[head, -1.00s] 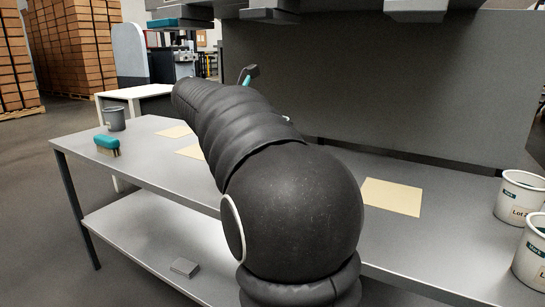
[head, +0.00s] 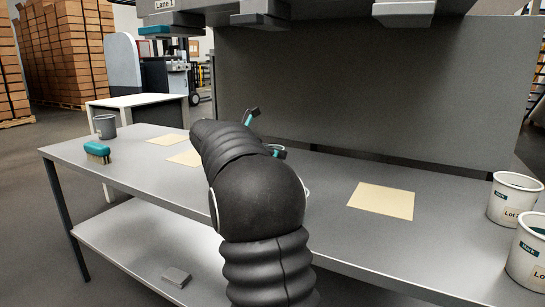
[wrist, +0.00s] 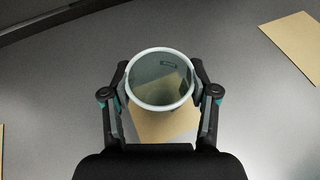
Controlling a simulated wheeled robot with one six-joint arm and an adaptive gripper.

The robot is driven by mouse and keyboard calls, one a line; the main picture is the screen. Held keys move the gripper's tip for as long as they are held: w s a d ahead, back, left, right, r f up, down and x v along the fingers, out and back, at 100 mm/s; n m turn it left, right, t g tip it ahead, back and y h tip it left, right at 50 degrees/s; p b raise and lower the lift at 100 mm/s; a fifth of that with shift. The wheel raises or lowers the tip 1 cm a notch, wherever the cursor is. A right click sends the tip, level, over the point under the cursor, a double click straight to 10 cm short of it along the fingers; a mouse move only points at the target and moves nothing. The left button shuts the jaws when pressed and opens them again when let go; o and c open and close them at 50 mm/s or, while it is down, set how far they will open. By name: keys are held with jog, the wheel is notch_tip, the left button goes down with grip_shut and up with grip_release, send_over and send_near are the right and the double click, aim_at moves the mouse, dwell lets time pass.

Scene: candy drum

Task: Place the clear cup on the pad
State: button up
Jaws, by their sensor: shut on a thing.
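The clear cup (wrist: 162,80) is in the wrist view, seen from above with its round pale rim and a small dark label. My gripper (wrist: 161,98) is shut on it, one finger on each side. A tan pad (wrist: 165,126) lies beneath the cup and partly shows through its wall. I cannot tell whether the cup's base touches the pad. In the head view my arm hides the cup and most of my gripper. That view shows tan pads at the back left (head: 168,140), left of my arm (head: 185,158) and right of it (head: 382,200).
The grey bench (head: 330,225) is mostly clear. A grey bucket (head: 105,126) and a teal-topped brush (head: 97,152) stand at its left end. White labelled buckets (head: 513,198) stand at the right. A grey panel (head: 360,95) rises behind the bench. Another pad (wrist: 295,45) shows in the wrist view.

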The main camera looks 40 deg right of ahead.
jog(key=shift+f, duration=0.35)
jog(key=shift+f, duration=0.1)
jog(key=o, duration=0.9)
jog(key=shift+o, duration=0.2)
jog(key=shift+a+r, duration=0.15)
jog(key=shift+r, duration=0.05)
jog(key=p+v, duration=0.1)
jog(key=v, duration=1)
jog(key=shift+a, duration=0.4)
